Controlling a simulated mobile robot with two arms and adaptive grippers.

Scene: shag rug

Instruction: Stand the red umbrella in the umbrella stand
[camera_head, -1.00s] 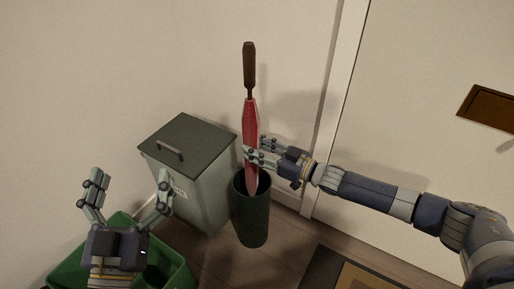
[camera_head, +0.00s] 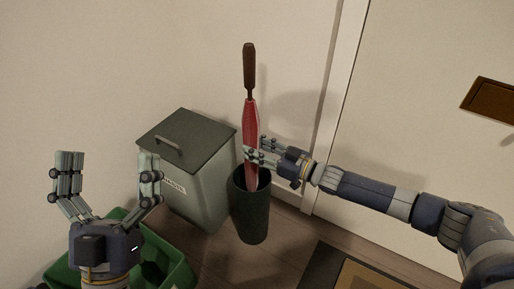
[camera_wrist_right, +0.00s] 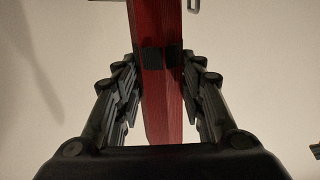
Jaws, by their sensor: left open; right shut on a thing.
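The red umbrella (camera_head: 251,122) is upright with its dark brown handle (camera_head: 249,68) at the top. My right gripper (camera_head: 256,156) is shut on the red umbrella's body; in the right wrist view the umbrella (camera_wrist_right: 159,105) runs between both fingers. The dark green cylindrical umbrella stand (camera_head: 252,214) stands on the floor right below. The umbrella's lower end is at the stand's mouth and appears to reach inside; its tip is hidden. My left gripper (camera_head: 109,177) is open and empty at the left, above a green crate.
A grey-green lidded bin (camera_head: 190,178) stands just left of the stand. A green crate (camera_head: 178,264) is at the lower left. A door (camera_head: 420,120) with a brown mail slot (camera_head: 491,100) is on the right. A doormat (camera_head: 352,272) lies in front.

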